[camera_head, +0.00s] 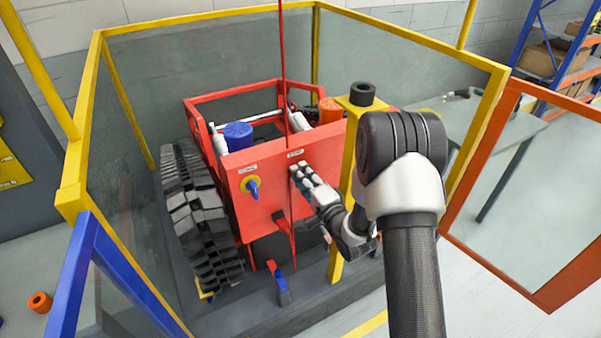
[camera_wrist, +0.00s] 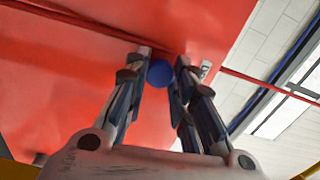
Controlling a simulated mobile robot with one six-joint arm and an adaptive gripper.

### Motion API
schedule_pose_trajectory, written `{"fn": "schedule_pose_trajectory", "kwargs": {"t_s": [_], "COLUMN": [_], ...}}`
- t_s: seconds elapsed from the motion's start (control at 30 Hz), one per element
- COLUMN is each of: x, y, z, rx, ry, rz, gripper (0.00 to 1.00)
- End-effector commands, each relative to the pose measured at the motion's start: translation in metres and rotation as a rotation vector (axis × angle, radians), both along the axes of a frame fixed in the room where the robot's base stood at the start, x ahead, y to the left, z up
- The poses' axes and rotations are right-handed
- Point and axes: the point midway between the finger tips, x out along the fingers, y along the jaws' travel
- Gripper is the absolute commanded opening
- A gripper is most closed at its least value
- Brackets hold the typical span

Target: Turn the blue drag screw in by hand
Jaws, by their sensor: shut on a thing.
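The blue drag screw (camera_wrist: 159,73) shows in the wrist view as a round blue head close to the red panel. My gripper (camera_wrist: 162,66) is shut on it, with fingers on both sides of the head. In the head view my gripper (camera_head: 300,174) reaches the right part of the red front panel (camera_head: 268,208), below a small white label. There the fingers hide the screw. Its thread and how deep it sits cannot be seen.
A blue rotary switch (camera_head: 252,187) on a yellow plate sits left of my gripper. A red cord (camera_head: 282,70) runs upright near it. A yellow post (camera_head: 348,150) stands close to my wrist. Yellow-framed clear panels surround the tracked carrier (camera_head: 200,215).

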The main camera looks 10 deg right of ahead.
Motion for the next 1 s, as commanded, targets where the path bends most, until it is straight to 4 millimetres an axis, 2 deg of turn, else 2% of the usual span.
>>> {"fn": "schedule_pose_trajectory", "kwargs": {"t_s": [0.3, 0.43, 0.63, 0.67, 0.93, 1.0], "x": [-0.0006, -0.0007, -0.0007, -0.0007, -0.0004, -0.0003], "y": [-0.0001, -0.0002, -0.0001, -0.0001, -0.0001, -0.0001], "z": [-0.0002, -0.0009, -0.0014, -0.0014, -0.0008, -0.0006], "rx": [0.45, 0.519, 0.523, 0.522, 0.521, 0.521], "ry": [0.15, 0.172, 0.173, 0.173, 0.171, 0.171], "rz": [-0.001, -0.001, -0.001, -0.001, -0.001, -0.001], "gripper": [0.06, 0.06, 0.06, 0.24, 0.42, 0.43]}}
